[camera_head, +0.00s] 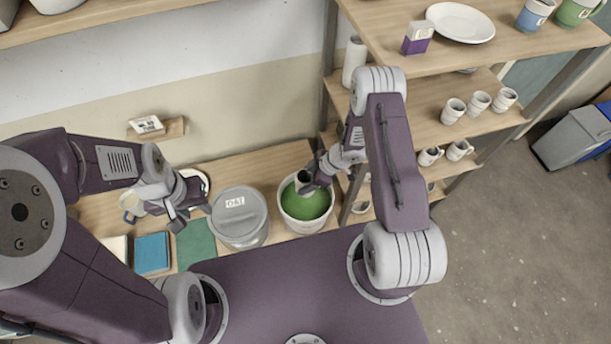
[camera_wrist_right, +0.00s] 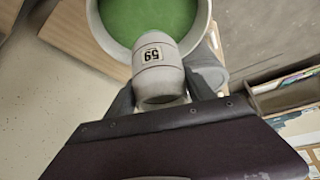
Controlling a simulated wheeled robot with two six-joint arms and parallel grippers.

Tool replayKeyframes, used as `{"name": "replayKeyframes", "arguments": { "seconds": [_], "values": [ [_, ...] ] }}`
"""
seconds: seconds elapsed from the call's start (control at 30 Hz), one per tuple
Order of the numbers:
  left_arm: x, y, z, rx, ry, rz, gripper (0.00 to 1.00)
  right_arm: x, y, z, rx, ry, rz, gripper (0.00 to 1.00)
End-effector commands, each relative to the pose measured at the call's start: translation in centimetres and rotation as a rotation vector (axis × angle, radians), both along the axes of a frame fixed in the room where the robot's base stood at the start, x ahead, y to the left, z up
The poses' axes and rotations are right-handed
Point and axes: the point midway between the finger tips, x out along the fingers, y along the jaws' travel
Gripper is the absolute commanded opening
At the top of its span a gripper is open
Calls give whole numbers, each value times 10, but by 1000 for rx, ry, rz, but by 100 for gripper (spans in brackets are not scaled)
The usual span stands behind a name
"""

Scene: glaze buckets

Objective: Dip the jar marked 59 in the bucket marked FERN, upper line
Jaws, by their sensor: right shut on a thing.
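The jar marked 59 (camera_wrist_right: 155,75) is pale grey-white with a label, held between the fingers of my right gripper (camera_wrist_right: 165,92) in the right wrist view. In the head view my right gripper (camera_head: 310,184) is over the open white bucket (camera_head: 303,224) of green glaze (camera_head: 306,203). The jar appears above or at the glaze; whether it touches the surface I cannot tell. No name on this bucket is readable. My left gripper (camera_head: 191,212) is left of the lidded grey bucket, and its fingers seem apart with nothing between them.
The lidded grey bucket marked OAT (camera_head: 238,216) stands left of the green one. A blue book-like block (camera_head: 152,253) and a green mat (camera_head: 196,243) lie further left. A shelf unit (camera_head: 428,100) with cups stands close on the right. A small wall ledge (camera_head: 170,129) is behind.

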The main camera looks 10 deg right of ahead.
Motion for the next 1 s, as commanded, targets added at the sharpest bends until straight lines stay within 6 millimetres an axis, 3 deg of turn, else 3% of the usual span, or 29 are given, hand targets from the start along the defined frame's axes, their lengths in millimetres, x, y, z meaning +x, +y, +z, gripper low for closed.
{"name": "replayKeyframes", "arguments": {
  "seconds": [0.27, 0.57, 1.0],
  "values": [
    [0, 0, -38, 0, 0, 0, 36, 0, 0, -39, 0, 0, -1, 4],
    [0, 0, -30, 0, 0, 0, 36, 0, -1, -34, 0, 0, -2, 4],
    [0, 0, -63, 0, 0, 0, 36, 0, -1, -75, 0, 1, -3, 4]
  ]
}}
